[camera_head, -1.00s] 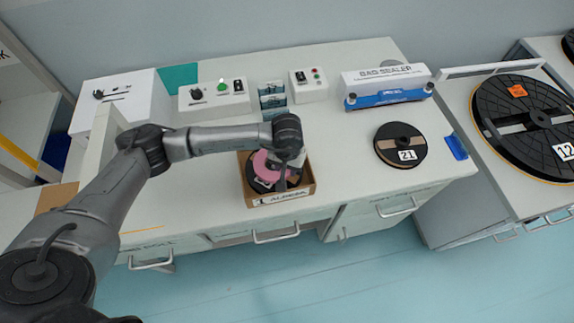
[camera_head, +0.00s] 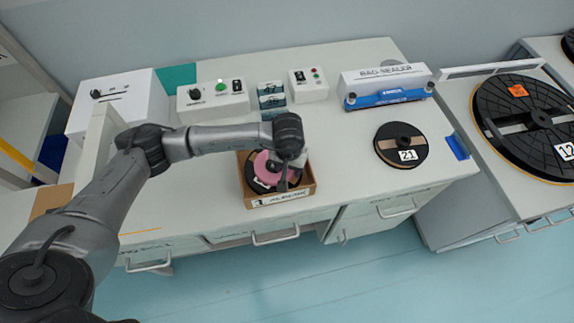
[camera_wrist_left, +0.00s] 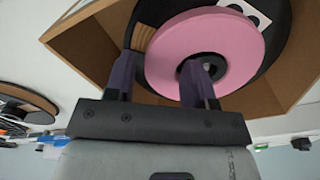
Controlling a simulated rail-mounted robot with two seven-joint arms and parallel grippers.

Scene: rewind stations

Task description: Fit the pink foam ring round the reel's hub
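The pink foam ring (camera_head: 262,166) lies in a brown open box on the bench. It also shows large in the left wrist view (camera_wrist_left: 222,42), on top of a dark disc (camera_wrist_left: 272,45) that looks like a reel. The ring covers the disc's middle, so I cannot see how it sits on a hub. My left gripper (camera_wrist_left: 160,72) is at the ring, pointing down into the box. One finger is outside the ring's rim and the other in its hole, with the foam band between. A narrow gap shows beside the outer finger. My right gripper is not in view.
The box (camera_head: 309,185) has low walls close around the gripper. A black reel marked 21 (camera_head: 397,137) lies to the right, below a blue and white bag sealer (camera_head: 388,86). Control boxes (camera_head: 213,100) stand behind. The bench between box and reel 21 is clear.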

